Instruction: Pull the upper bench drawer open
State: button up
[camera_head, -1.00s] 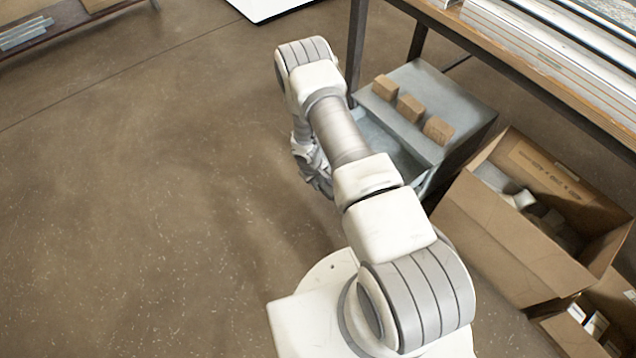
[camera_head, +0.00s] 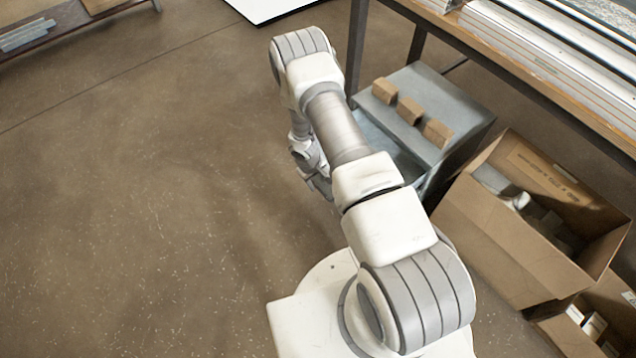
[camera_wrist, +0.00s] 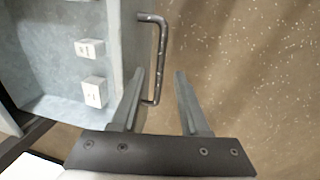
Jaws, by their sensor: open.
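The upper bench drawer (camera_wrist: 60,50) stands pulled out, its inside showing in the wrist view with small pale boxes (camera_wrist: 92,70) in it. It also shows partly in the head view (camera_head: 384,138), below the grey cabinet top, with my arm hiding much of it. Its dark bar handle (camera_wrist: 161,50) stands off the drawer front. My gripper (camera_wrist: 160,72) is open, with the lower part of the handle between its two fingers, nearer the left one. I cannot tell whether a finger touches it. In the head view my gripper (camera_head: 318,180) is partly hidden by my arm.
Several wooden blocks (camera_head: 410,110) lie on the grey cabinet (camera_head: 430,85) under the bench (camera_head: 560,90). An open cardboard box (camera_head: 500,240) stands to its right, with another box (camera_head: 590,320) nearer. The floor to the left is clear.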

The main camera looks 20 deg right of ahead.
notch_tip(320, 180, up, 14)
jog(key=a+p, duration=0.2)
jog(key=p, duration=0.2)
jog(key=shift+s+a, duration=0.25)
jog(key=shift+s, duration=0.2)
jog(key=shift+r, duration=0.1)
notch_tip(320, 180, up, 28)
jog(key=d+m+t, duration=0.2)
jog(key=s+r+m+t, duration=0.1)
jog(key=s+r, duration=0.3)
jog(key=r, duration=0.3)
jog(key=s+r+m, duration=0.1)
jog(key=s+r, duration=0.4)
jog(key=r, duration=0.1)
jog(key=s+a+r+t+y, duration=0.1)
jog(key=s+a+r, duration=0.15)
jog(key=s, duration=0.45)
jog(key=s+a+r+t+y, duration=0.1)
jog(key=s+r, duration=0.3)
jog(key=s, duration=0.3)
notch_tip(320, 180, up, 19)
jog(key=p, duration=1.9)
jog(key=shift+d+r, duration=0.15)
jog(key=shift+d, duration=0.05)
